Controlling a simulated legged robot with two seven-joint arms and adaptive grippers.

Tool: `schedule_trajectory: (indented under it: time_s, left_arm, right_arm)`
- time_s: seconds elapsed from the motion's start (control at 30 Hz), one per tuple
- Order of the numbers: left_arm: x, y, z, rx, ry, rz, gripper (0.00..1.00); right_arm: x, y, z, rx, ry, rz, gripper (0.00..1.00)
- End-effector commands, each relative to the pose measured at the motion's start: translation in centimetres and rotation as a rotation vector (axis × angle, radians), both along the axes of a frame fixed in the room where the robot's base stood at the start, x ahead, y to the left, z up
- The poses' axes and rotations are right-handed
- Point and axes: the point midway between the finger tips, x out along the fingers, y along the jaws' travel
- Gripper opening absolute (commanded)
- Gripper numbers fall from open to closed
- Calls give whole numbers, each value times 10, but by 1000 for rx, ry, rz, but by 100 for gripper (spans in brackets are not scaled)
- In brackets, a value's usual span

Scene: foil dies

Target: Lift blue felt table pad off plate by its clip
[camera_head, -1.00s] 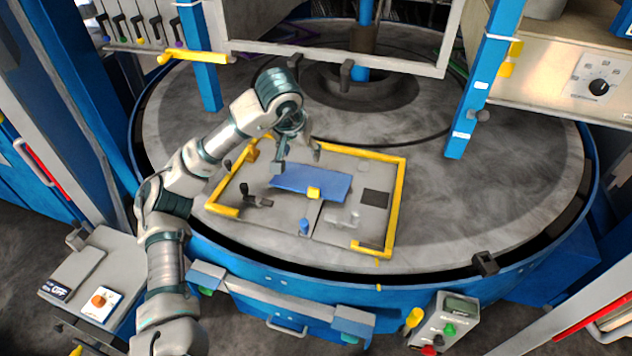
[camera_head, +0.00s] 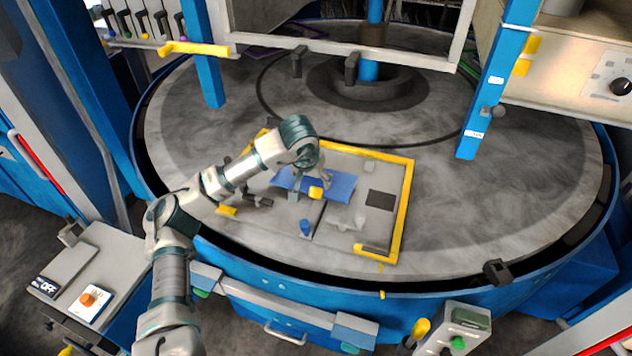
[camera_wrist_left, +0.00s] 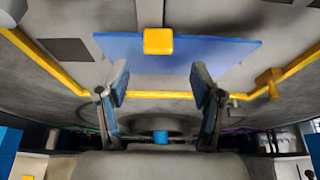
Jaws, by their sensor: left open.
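The blue felt table pad (camera_head: 342,188) lies on the grey plate (camera_head: 385,179) framed by yellow rails. A yellow clip (camera_head: 315,193) sits on the pad's near edge. In the left wrist view the pad (camera_wrist_left: 220,52) is at the top, with the clip (camera_wrist_left: 158,41) near the middle. My left gripper (camera_head: 309,187) is over the pad at the clip, its fingers apart. In the wrist view its open fingers (camera_wrist_left: 160,78) are either side of the clip's line, with the clip beyond the tips. Nothing is held. The gripper hides part of the pad's left half. My right gripper is not seen.
A blue knob (camera_head: 305,227), a pale grey fitting (camera_head: 350,222) and a dark clamp (camera_head: 260,200) are near the pad on the plate. A black square (camera_head: 380,199) lies right of it. The round table (camera_head: 520,200) is clear to the right.

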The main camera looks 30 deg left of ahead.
Motion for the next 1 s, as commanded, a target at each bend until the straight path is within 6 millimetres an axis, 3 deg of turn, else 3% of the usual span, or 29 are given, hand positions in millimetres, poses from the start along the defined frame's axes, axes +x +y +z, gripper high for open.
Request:
schedule_trajectory:
  time_s: [0.17, 0.4, 0.67, 0.9, 0.93, 1.0]
  left_arm:
    - [4, 2, -13, -1, 2, 1, 67]
    - [17, 2, -48, -2, 4, 2, 67]
    - [19, 2, -51, 0, 0, 1, 67]
    - [19, 1, -51, 0, 0, 0, 7]
    - [19, 1, -51, 0, 0, 0, 1]
    - [19, 1, -51, 0, 0, 1, 1]
  right_arm:
    - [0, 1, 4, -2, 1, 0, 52]
    - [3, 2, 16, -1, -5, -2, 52]
    - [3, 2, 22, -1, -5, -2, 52]
    - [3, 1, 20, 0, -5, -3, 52]
    - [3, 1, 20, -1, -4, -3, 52]
    - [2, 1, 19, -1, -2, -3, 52]
